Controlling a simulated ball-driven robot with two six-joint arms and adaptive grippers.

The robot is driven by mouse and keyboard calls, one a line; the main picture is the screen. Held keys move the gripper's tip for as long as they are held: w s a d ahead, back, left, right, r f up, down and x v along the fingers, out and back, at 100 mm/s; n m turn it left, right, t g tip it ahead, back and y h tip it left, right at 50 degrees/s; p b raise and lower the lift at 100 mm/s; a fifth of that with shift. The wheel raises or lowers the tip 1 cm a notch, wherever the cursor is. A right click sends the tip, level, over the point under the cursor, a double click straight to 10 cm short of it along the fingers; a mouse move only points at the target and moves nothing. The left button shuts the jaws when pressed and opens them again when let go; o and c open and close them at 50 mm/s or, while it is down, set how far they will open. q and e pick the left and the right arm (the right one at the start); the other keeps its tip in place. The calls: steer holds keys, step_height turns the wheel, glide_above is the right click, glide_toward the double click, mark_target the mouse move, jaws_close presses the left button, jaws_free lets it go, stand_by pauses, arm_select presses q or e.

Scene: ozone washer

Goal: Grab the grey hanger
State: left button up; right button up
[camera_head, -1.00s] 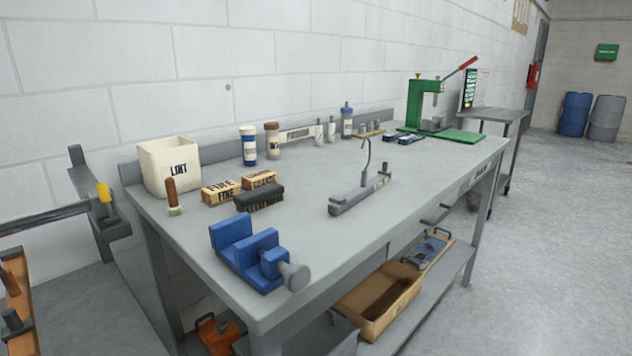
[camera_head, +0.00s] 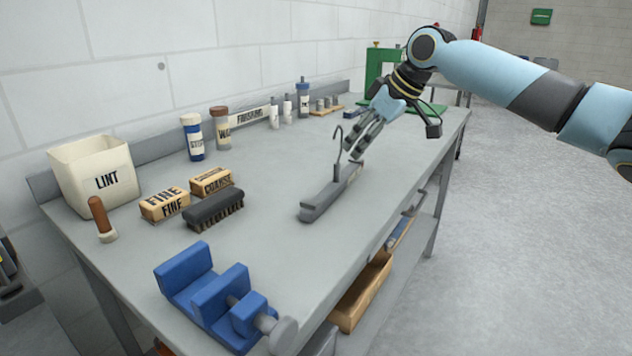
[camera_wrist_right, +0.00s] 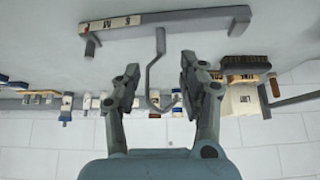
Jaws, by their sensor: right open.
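The grey hanger (camera_head: 322,202) lies on the workbench, its bar flat on the top and its thin hook standing up. In the right wrist view the hanger's bar (camera_wrist_right: 185,19) runs across the top, and its hook reaches down between my fingers. My right gripper (camera_head: 354,150) comes in from the right, over the bench at the hanger's far end. In the wrist view the right gripper (camera_wrist_right: 160,68) is open, with a finger on each side of the hook and visible gaps. Part of the hanger's far end is hidden behind the fingers. My left gripper is not in view.
A blue vise (camera_head: 215,297) stands at the bench's near edge. Bottles (camera_head: 193,138) line the back. A green press (camera_head: 378,62) stands beyond my gripper. Bench top around the hanger is clear.

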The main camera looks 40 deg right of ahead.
mark_target(337, 164)
steer(key=x, duration=0.9)
steer(key=shift+w+a+r, duration=0.15)
steer(key=shift+w+a, duration=0.05)
steer(key=shift+w, duration=0.1)
jaws_close()
